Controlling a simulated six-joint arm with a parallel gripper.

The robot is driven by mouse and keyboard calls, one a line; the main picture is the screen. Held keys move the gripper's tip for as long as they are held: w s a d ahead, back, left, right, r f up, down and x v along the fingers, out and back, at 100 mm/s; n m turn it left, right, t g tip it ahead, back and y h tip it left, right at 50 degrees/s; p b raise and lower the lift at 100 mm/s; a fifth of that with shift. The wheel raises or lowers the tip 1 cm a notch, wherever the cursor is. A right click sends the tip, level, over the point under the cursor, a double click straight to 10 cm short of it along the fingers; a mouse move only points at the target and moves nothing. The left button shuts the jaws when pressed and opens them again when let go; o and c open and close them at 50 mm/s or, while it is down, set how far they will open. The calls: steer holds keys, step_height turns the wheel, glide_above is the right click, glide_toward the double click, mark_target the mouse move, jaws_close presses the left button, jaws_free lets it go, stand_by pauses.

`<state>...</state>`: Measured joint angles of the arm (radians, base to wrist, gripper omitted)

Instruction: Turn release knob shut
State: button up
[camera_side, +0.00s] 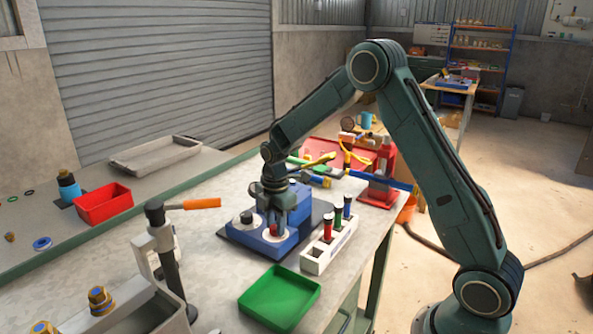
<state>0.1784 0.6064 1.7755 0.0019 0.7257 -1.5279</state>
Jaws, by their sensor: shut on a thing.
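A blue block unit (262,243) sits on a dark mat on the workbench, in the middle of the side view. It has a black knob (246,217) on a pale round plate at its left. A red knob (274,230) on another pale round plate is at its right front. My gripper (275,226) points down over this right-hand plate, with its fingers at the red knob. It is shut on the red knob, whose upper part the fingers largely hide. The knob's turn angle cannot be told.
A white rack (318,258) with red, green and blue capped cylinders stands close to the right. A green tray (280,298) lies in front. A black post with an orange handle (200,204) stands to the left. A red stand (380,178) and tools lie behind.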

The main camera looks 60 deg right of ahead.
steer(key=shift+m, duration=0.3)
steer(key=m, duration=0.3)
steer(key=shift+m, duration=0.3)
steer(key=m, duration=0.4)
steer(key=shift+m, duration=0.3)
steer(key=m, duration=0.4)
steer(key=shift+m, duration=0.3)
steer(key=m, duration=0.4)
steer(key=shift+w, duration=0.1)
steer(key=o, duration=1)
